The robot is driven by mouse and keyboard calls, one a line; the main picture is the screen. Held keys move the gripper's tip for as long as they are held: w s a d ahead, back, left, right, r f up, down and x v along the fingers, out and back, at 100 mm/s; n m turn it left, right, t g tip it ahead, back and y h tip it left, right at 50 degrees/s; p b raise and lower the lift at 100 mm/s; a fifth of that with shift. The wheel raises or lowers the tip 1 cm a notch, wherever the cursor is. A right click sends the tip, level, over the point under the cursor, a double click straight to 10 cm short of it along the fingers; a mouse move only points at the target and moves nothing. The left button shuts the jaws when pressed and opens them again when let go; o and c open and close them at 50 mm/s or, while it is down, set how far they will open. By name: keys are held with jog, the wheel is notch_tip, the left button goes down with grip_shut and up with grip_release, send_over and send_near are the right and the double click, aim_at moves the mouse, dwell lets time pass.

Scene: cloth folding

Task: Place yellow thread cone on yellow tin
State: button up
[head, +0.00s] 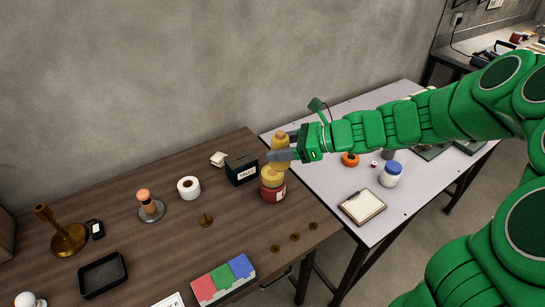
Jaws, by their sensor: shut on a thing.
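My gripper (281,148) is shut on the yellow thread cone (280,143), which looks upright, near the right edge of the brown table. Just below it is a yellow round piece that looks like the yellow tin (271,178). This sits on top of a red tin with a pale label (273,194). The cone is over the yellow piece, slightly to its right in the picture. I cannot tell whether the cone touches it. The gripper fingers hide part of the cone.
A dark box (241,169) stands close left of the stack, with a white tape roll (188,187) farther left. Small brass pieces (295,237) lie in front. The pale table (310,125) on the right holds a clipboard (362,207) and a white jar (390,176).

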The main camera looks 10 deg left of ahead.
jog(key=shift+w+a+f, duration=0.6)
jog(key=shift+w+f, duration=0.65)
jog(key=shift+f, duration=0.05)
jog(key=shift+w+a+f, duration=0.65)
jog(key=shift+w+f, duration=0.65)
jog(key=shift+f, duration=0.05)
jog(key=shift+w+a+f, duration=0.6)
jog(key=shift+w+f, duration=0.65)
jog(key=shift+f, duration=1.45)
jog(key=o, duration=1.1)
jog(key=shift+f, duration=0.1)
